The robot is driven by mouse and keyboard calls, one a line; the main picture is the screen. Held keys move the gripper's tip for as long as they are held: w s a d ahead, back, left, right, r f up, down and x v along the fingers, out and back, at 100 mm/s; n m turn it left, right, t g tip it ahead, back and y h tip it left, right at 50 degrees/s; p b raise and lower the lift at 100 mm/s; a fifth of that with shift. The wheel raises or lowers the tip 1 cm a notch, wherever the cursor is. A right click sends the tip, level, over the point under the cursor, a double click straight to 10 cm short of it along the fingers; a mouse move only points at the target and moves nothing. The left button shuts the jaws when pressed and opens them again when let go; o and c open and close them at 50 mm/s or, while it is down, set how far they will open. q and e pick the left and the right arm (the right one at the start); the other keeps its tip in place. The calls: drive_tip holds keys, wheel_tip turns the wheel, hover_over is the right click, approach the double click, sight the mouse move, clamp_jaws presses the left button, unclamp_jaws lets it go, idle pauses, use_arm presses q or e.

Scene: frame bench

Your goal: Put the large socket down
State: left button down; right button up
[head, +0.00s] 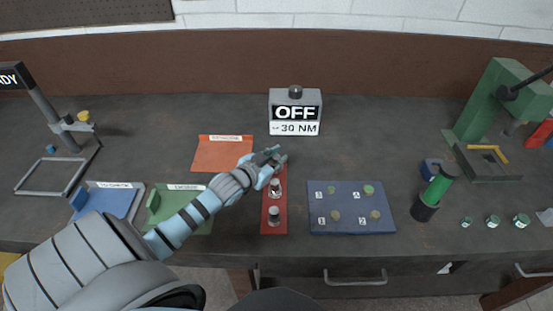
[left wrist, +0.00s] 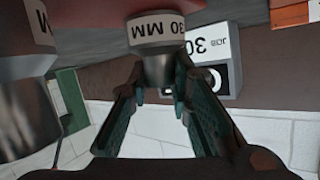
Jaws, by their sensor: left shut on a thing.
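The large socket (left wrist: 158,62), silver with a white band reading "30 MM", sits between the fingers of my left gripper (left wrist: 160,85) in the left wrist view. In the head view my left gripper (head: 273,156) is over the far end of the red socket tray (head: 274,227) and is shut on this socket, which it mostly hides there. The socket's end is close to the red surface; I cannot tell whether it touches. Two other silver sockets stand on the tray, a middle one (head: 275,187) and a near one (head: 273,213). My right gripper is out of view.
A grey box reading "OFF" (head: 295,104) stands behind the tray. An orange mat (head: 215,153) and a green tray (head: 200,226) lie to its left, a blue mat (head: 350,224) to its right. A green-black cylinder (head: 432,193) and green press (head: 490,95) stand farther right.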

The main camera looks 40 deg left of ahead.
use_arm(q)
drive_tip(key=c, duration=1.8)
unclamp_jaws()
drive_tip(key=shift+s, duration=0.1)
drive_tip(key=o, duration=0.4)
drive_tip(key=shift+f, duration=0.1)
drive_tip(key=shift+c, duration=0.2)
drive_tip(key=a+p+v, duration=0.1)
drive_tip(key=p+v, duration=0.3)
drive_tip(key=v, duration=0.8)
drive_tip(key=shift+d+r, duration=0.2)
drive_tip(key=shift+d, duration=0.25)
